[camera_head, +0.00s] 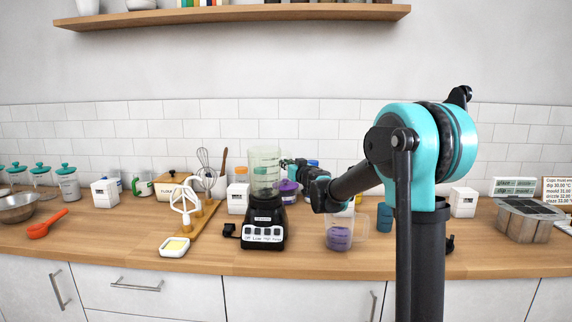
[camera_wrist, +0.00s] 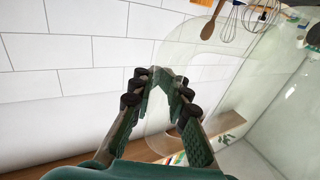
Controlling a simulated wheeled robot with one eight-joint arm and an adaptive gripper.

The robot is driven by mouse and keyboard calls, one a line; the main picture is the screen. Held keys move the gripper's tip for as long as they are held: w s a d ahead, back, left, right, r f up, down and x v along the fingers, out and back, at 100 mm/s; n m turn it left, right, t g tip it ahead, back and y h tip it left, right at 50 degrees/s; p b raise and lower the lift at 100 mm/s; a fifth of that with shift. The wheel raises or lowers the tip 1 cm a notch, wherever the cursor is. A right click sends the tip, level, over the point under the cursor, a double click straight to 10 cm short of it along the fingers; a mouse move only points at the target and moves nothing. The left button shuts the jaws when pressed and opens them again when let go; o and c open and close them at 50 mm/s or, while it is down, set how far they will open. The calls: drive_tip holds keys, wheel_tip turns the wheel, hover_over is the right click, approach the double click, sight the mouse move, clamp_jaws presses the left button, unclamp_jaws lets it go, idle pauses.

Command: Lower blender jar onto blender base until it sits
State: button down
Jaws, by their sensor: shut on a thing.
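The clear, greenish blender jar (camera_head: 264,167) stands upright over the black blender base (camera_head: 265,222) in the head view. The jar's lower end is at the top of the base; I cannot tell whether it is fully seated or a little above. My gripper (camera_head: 285,165) is at the jar's right side. In the wrist view, my gripper (camera_wrist: 167,82) has its fingers closed together around the transparent handle of the jar (camera_wrist: 265,90). The exact contact is hard to see through the clear wall.
A measuring cup with purple contents (camera_head: 339,236) stands to the right of the base. A mixer-beater stand (camera_head: 189,207) and a small white dish with yellow contents (camera_head: 174,246) are to the left. A wooden shelf (camera_head: 235,14) is high above. The counter's front strip is mostly clear.

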drive_tip(key=c, duration=1.4)
unclamp_jaws()
drive_tip(key=o, duration=1.4)
drive_tip(key=shift+s+a, duration=0.1)
drive_tip(key=v, duration=0.8)
idle(0.5)
